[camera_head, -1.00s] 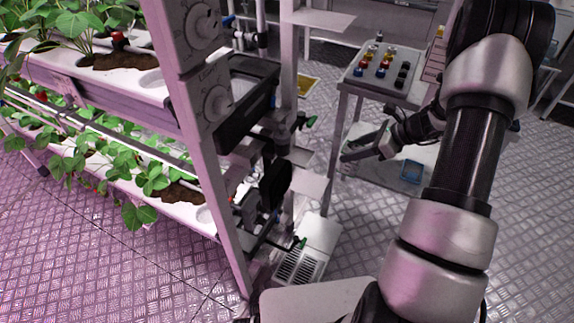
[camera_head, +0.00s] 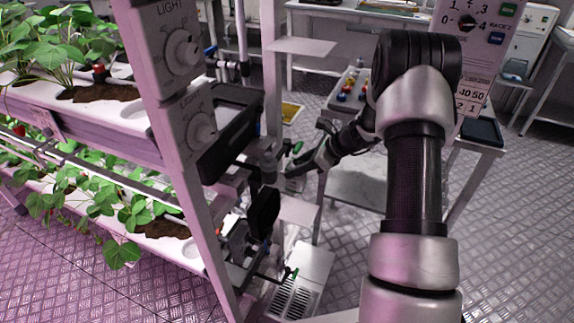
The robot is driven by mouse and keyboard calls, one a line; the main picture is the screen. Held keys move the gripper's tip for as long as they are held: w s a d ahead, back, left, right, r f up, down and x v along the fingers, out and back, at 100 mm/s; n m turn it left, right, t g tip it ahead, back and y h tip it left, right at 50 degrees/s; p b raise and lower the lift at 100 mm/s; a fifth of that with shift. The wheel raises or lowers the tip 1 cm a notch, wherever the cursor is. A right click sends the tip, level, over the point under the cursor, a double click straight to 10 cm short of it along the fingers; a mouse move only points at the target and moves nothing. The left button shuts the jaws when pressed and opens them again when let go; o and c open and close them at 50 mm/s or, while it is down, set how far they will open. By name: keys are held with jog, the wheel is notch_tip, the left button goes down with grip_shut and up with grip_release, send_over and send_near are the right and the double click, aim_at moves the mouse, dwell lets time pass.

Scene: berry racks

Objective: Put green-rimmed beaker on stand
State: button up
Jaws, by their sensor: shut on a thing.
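My gripper (camera_head: 287,172) is at the end of the arm, reaching left toward the fittings on the rack's end. It is shut, and a small greyish cup-like shape (camera_head: 268,166) shows at its tips, which appears to be the beaker. No green rim can be made out on it at this size. Small white plates (camera_head: 298,212) stick out beside the rack, one of them just below my gripper. I cannot tell which of these is the stand.
The plant rack's upright post (camera_head: 178,150) carries light dials (camera_head: 182,50) and stands left of my gripper. A white slotted box (camera_head: 300,280) is low by the rack. A table with coloured knobs (camera_head: 347,92) stands behind my arm.

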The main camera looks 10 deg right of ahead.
jog(key=w+a, duration=0.1)
jog(key=a, duration=0.1)
jog(key=shift+w+a+f, duration=0.1)
jog(key=shift+w+a, duration=0.25)
jog(key=shift+w+a+f+b, duration=0.15)
jog(key=shift+f+b, duration=0.05)
jog(key=shift+b, duration=0.25)
jog(key=shift+r, duration=0.2)
jog(key=shift+f, duration=0.2)
jog(key=o, duration=1)
